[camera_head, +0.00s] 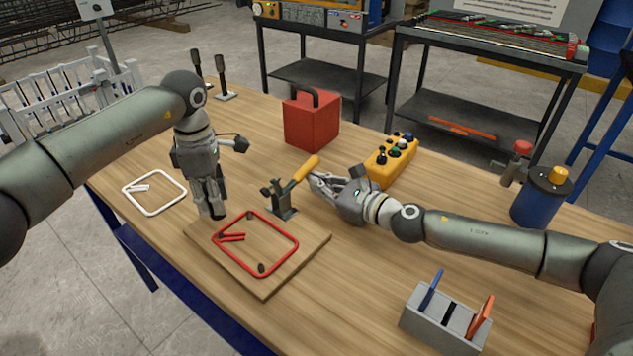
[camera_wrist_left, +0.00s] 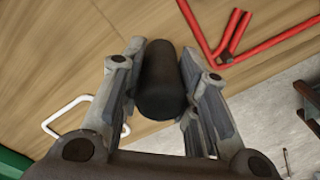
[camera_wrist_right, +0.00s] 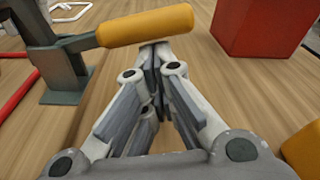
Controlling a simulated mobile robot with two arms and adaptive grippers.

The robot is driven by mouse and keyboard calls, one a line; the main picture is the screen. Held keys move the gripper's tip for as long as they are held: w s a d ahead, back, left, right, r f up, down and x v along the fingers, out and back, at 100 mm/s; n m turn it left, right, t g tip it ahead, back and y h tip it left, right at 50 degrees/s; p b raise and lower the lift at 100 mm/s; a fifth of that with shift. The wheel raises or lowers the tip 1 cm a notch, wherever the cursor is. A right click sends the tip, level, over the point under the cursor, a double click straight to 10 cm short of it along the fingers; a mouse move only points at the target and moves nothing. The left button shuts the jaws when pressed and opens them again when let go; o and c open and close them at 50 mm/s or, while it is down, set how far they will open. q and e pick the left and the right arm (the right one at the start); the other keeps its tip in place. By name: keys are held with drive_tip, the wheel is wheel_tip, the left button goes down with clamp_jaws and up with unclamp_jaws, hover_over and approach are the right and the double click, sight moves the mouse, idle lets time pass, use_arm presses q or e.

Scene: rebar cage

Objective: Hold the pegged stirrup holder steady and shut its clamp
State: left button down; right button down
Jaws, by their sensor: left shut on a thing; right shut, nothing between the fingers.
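The holder is a wooden board (camera_head: 265,286) on the table with dark pegs and a red stirrup (camera_head: 281,229) lying on it. My left gripper (camera_head: 213,208) points down at the board's left corner, shut on a dark round post (camera_wrist_left: 160,85). The post's foot is hidden. The grey toggle clamp (camera_head: 283,207) stands at the board's back edge, its yellow handle (camera_head: 307,168) slanting up to the right. It also shows in the right wrist view (camera_wrist_right: 145,25). My right gripper (camera_head: 320,184) is shut and empty, close beside the handle; contact cannot be told.
A white stirrup (camera_head: 155,192) lies left of the board. A red box (camera_head: 311,121) and a yellow button box (camera_head: 391,160) stand behind the clamp. A grey bin (camera_head: 443,322) with tools is at front right, a blue canister (camera_head: 540,198) far right.

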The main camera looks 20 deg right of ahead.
drive_tip(key=shift+w+a, duration=0.2)
drive_tip(key=shift+w, duration=0.1)
drive_tip(key=shift+r, duration=0.1)
drive_tip(key=shift+r+n, duration=0.2)
drive_tip(key=shift+n, duration=0.2)
drive_tip(key=shift+r, duration=0.2)
drive_tip(key=shift+r+n, duration=0.8)
drive_tip(key=shift+n, duration=0.1)
drive_tip(key=s+a+r+n+t, duration=0.1)
drive_tip(key=s+a+r+n, duration=0.2)
drive_tip(key=r, duration=0.4)
drive_tip(key=shift+s+a+r+n+h, duration=0.2)
drive_tip(key=shift+a+r+n+h, duration=0.1)
drive_tip(key=shift+a+n, duration=0.55)
